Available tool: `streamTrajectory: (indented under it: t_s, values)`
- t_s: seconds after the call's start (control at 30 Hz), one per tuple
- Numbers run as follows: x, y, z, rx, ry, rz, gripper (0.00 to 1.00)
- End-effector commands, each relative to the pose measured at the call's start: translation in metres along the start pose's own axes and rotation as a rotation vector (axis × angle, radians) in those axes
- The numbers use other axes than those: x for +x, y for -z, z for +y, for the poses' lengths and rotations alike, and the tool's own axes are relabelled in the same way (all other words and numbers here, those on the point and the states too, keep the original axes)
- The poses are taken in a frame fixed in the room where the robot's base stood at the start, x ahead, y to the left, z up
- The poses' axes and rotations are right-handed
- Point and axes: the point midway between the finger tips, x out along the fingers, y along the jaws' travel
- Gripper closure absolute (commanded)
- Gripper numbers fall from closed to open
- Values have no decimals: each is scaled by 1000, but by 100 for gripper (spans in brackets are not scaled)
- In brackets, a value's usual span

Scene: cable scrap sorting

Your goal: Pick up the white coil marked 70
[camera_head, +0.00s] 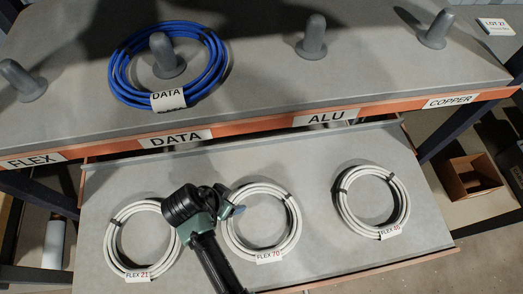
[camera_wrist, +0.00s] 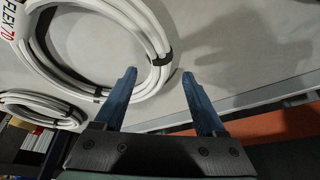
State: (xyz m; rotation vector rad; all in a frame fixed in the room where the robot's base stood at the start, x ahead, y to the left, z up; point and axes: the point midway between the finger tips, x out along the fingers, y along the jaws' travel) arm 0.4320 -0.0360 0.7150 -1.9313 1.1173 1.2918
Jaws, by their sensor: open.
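The white coil marked FLEX 70 (camera_head: 293,226) lies flat in the middle of the pulled-out drawer, its tag at its front edge. In the wrist view this coil (camera_wrist: 160,45) fills the upper left, with black ties and its tag at the top left corner. My gripper (camera_head: 232,211) is over the coil's left rim in the head view. In the wrist view its two blue fingers (camera_wrist: 160,76) are open and empty. The coil's rim shows between the fingertips, and the left finger covers part of it. Whether the fingers are down around the rim I cannot tell.
A white coil marked FLEX 21 (camera_head: 113,242) lies left, partly behind my arm. Another white coil (camera_head: 403,205), its number hard to read, lies right. The drawer (camera_head: 322,237) is bare between them. A blue DATA coil (camera_head: 119,72) hangs around a peg on the shelf above.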

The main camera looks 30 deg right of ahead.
Motion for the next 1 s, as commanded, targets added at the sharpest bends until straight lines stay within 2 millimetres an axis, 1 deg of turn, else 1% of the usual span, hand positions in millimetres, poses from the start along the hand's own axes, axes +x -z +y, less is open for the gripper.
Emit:
streamTrajectory:
  t_s: [0.03,0.13,0.4,0.57,0.6,0.67,0.8,1.0]
  values:
    - [9,0,0,0,-1,-1,28]
    - [17,0,0,0,0,0,28]
    - [19,0,0,0,1,0,28]
    - [19,0,-1,0,1,0,56]
    - [19,0,-1,0,1,0,64]
    - [19,0,-1,0,1,0,74]
    - [19,0,-1,0,1,0,100]
    - [19,0,-1,0,1,0,100]
